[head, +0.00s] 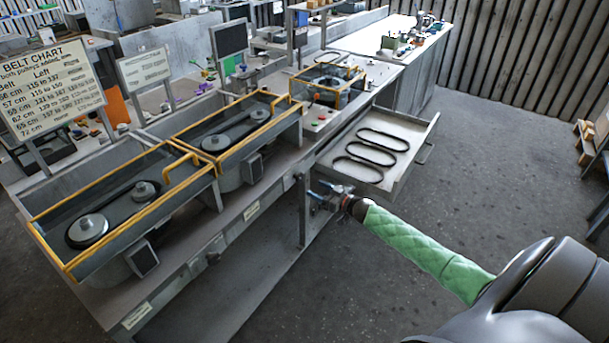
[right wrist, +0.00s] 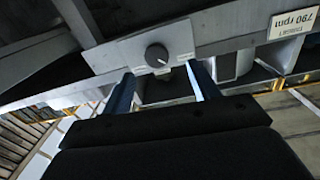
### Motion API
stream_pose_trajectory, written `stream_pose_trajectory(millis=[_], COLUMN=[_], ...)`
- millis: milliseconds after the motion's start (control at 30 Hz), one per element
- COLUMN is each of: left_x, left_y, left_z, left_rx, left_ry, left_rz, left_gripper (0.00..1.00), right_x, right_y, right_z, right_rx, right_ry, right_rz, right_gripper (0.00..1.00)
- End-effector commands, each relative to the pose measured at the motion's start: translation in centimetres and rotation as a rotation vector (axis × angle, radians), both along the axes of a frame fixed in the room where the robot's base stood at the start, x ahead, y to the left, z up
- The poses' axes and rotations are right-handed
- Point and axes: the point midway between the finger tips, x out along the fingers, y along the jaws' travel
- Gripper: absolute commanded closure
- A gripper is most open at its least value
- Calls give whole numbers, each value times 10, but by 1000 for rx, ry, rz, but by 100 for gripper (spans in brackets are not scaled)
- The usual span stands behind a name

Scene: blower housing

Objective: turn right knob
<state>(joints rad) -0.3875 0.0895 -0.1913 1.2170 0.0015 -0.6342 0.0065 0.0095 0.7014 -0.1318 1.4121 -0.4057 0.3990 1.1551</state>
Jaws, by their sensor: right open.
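A dark round knob (right wrist: 157,55) with a white pointer mark sits on a light grey plate (right wrist: 180,42) in the right wrist view. My right gripper (right wrist: 162,76) is open, with its two blue fingers on either side below the knob. The space between the fingers looks empty, and I see no contact with the knob. In the head view my right gripper (head: 322,194) is at the front edge of the bench, below the open drawer. The knob is too small or hidden there to make out. My left gripper is not in view.
An open drawer (head: 408,178) with several black belts juts out near my right gripper. Yellow-framed pulley housings (head: 235,135) stand on the bench (head: 270,190). A label reading 790 rpm (right wrist: 292,28) is on the front rail.

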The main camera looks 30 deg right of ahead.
Motion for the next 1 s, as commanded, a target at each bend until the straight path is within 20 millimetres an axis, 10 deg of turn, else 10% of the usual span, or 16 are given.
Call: stream_pose_trajectory(millis=[1000], left_x=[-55], left_y=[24], left_z=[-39], left_rx=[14], left_ry=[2], left_rz=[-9], left_gripper=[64], right_x=[75], right_y=[16], right_z=[12], right_rx=[10], right_ry=[-10], right_rz=[38], right_gripper=[40])
